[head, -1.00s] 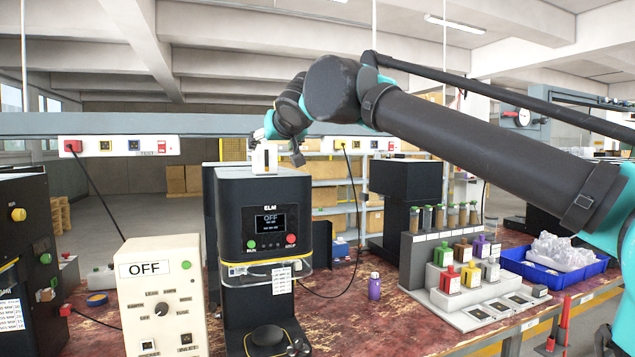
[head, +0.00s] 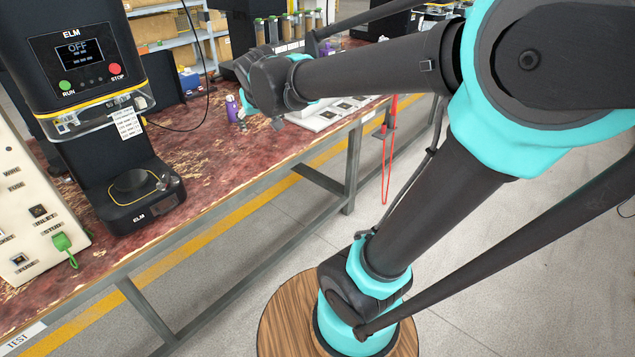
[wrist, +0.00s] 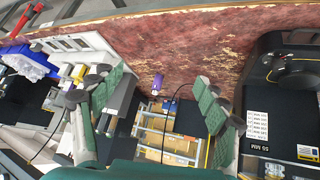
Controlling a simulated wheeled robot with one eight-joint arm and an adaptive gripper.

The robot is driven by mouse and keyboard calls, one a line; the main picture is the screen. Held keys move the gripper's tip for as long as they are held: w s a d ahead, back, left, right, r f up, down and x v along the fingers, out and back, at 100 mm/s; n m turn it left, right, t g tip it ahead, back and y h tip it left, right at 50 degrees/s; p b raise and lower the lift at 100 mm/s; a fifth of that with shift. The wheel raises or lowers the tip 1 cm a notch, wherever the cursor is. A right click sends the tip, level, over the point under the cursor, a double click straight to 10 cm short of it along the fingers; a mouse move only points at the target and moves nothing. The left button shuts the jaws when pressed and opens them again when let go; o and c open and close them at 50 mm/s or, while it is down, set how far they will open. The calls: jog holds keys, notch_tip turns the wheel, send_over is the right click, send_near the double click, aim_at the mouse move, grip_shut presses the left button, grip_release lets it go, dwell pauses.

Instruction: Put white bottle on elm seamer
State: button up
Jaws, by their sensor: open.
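The elm seamer (head: 75,62) is a black machine marked ELM at the left of the head view, its screen reading OFF. Its low round platform (head: 133,183) is empty. Part of the seamer (wrist: 272,95) shows at the right of the wrist view. I see no white bottle in either view now. In the wrist view my gripper (wrist: 157,97) is open and empty, with the purple bottle (wrist: 157,84) showing farther off between the fingers.
A cream control box (head: 30,190) with a green plug stands left of the seamer.

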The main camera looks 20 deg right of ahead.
jog(key=s+d+f+g, duration=0.1)
jog(key=s+d+f, duration=0.2)
jog(key=s+f, duration=0.3)
jog(key=s+d+f+g, duration=0.1)
jog(key=s+d+f, duration=0.2)
jog(key=s+f, duration=0.4)
jog(key=s+d+f+m+g, duration=0.1)
jog(key=s+d+f, duration=0.3)
jog(key=s+f, duration=0.2)
jog(key=shift+s+f+g, duration=0.3)
jog(key=shift+f+g, duration=0.1)
jog(key=shift+f, duration=0.25)
